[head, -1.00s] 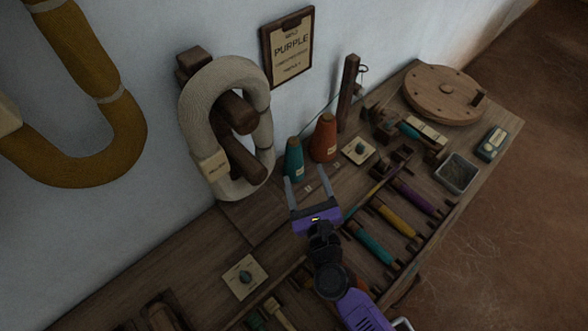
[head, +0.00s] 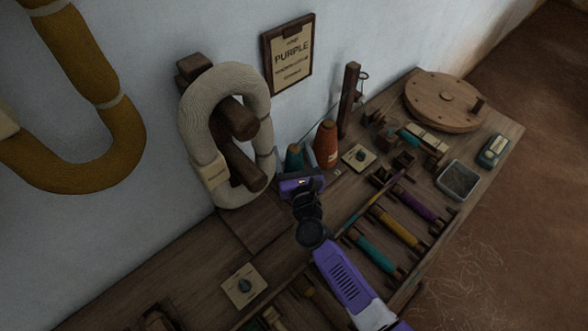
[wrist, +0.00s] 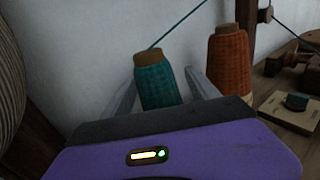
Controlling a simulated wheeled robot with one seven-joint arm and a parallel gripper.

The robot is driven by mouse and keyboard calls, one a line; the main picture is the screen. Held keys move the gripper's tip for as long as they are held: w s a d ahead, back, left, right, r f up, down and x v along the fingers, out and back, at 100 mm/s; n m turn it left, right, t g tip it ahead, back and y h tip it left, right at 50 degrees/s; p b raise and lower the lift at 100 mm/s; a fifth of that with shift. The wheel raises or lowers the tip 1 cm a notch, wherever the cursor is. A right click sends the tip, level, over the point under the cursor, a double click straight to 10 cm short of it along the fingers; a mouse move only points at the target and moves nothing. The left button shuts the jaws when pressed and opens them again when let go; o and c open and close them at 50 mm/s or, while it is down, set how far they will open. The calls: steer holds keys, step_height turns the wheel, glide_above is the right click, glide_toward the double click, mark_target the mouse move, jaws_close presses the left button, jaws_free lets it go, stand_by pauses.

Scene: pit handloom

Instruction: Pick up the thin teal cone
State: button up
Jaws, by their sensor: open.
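The thin teal cone (wrist: 158,84) stands upright against the wall, with a brown top and a teal thread rising from it. In the head view only its upper part (head: 294,158) shows behind my gripper. My gripper (head: 299,178) is open. In the wrist view its two grey fingers (wrist: 163,92) stand on either side of the teal cone, and its lower part is hidden by the purple gripper body. I cannot tell whether a finger touches it.
An orange cone (head: 326,145) stands close to the right of the teal cone. A cream yarn hank (head: 194,145) hangs on a wooden peg close to the left.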

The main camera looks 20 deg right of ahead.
jaws_close()
stand_by(0.3)
steer(key=shift+r, duration=0.1)
